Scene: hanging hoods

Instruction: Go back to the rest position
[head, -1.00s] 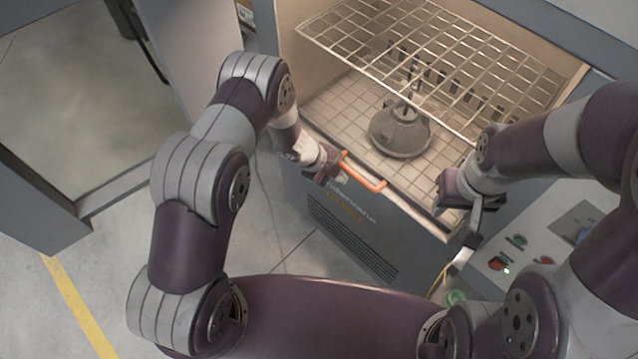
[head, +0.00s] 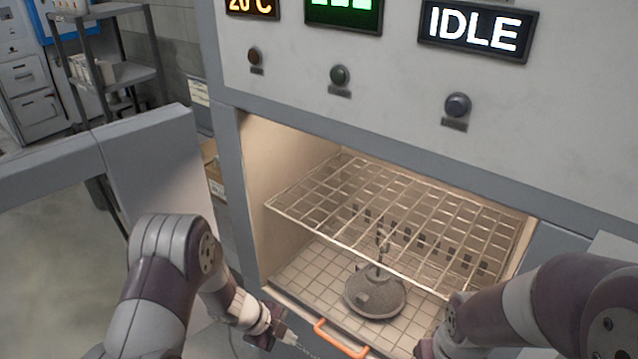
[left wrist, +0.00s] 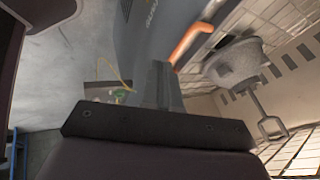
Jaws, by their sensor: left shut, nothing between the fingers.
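My left gripper (head: 284,338) is low in the head view, in front of the open chamber, beside the left end of the orange handle (head: 340,338). It is shut and empty; in the left wrist view its fingers (left wrist: 158,88) are together. The orange handle also shows past the fingers in the left wrist view (left wrist: 190,42). My right arm comes in at the lower right of the head view, and its fingers are cut off by the bottom edge.
The lit chamber holds a wire rack (head: 400,215) above a tiled floor with a grey round-based object (head: 374,293) on it. The open door (head: 160,165) stands at the left. Displays, one reading IDLE (head: 478,29), and buttons are above. A shelf unit (head: 105,70) stands farther back.

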